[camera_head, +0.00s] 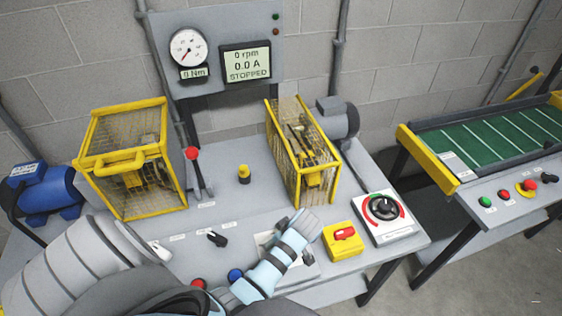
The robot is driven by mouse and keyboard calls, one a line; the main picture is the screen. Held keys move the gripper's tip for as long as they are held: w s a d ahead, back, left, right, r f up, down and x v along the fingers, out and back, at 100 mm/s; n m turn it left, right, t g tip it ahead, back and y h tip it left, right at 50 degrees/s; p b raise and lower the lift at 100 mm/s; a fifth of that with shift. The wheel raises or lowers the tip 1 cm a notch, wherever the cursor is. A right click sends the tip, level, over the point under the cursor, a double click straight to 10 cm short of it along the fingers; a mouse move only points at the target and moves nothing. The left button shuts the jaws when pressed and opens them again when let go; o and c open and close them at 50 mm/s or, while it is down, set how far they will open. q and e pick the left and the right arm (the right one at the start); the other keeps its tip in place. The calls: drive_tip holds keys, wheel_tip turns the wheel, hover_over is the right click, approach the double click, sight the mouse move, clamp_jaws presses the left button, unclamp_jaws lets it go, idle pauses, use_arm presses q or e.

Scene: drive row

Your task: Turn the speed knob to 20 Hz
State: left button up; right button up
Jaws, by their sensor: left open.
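The speed knob (384,207) is a black knob on a square white dial plate (398,238) with a red arc, at the right front of the grey bench; its exact setting is too small to read. My left gripper (309,220) is open over the bench's front middle, left of the knob and apart from it. The display (245,62) reads 0 rpm, 0.0 A and STOPPED.
A yellow box with a red switch (344,236) stands between my left gripper and the dial plate. Yellow mesh guards stand behind (318,150) and at left (125,160). Red (199,284) and blue (235,275) buttons lie near my wrist. A green-topped conveyor (490,140) is at right.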

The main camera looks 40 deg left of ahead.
use_arm(q)
drive_tip(key=v, duration=0.7)
drive_tip(key=shift+r, duration=0.25)
